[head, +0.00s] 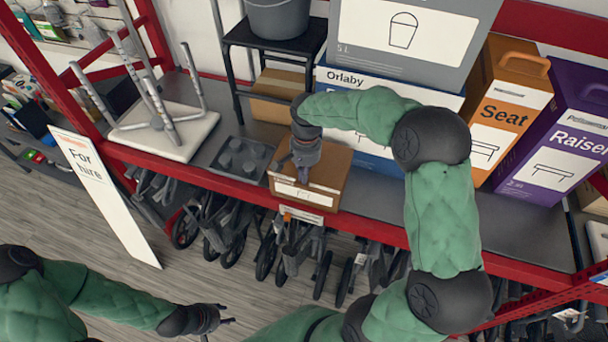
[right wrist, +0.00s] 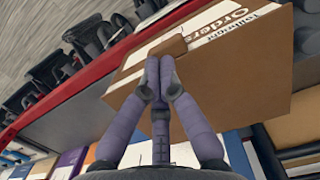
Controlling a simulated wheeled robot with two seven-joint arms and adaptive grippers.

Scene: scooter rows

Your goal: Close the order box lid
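The order box (head: 325,180) is a brown cardboard box with a white label on its front, standing at the front edge of the shelf. In the right wrist view its brown panel (right wrist: 230,85) fills the middle, with an "Orders" label at the top. The lid looks down over the box, but my gripper hides part of it and I cannot tell whether it is fully flat. My right gripper (head: 303,172) points down at the box top. In the right wrist view its fingers (right wrist: 158,78) are together beside a small brown tab. My left gripper (head: 225,314) is open and empty, low over the floor.
A dark studded tray (head: 242,158) lies left of the box. An upturned white stool (head: 165,132) stands further left. A cardboard box (head: 278,95) is behind. Blue, orange (head: 507,105) and purple (head: 563,130) boxes stand right. Folded scooters (head: 265,250) hang below the red shelf edge.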

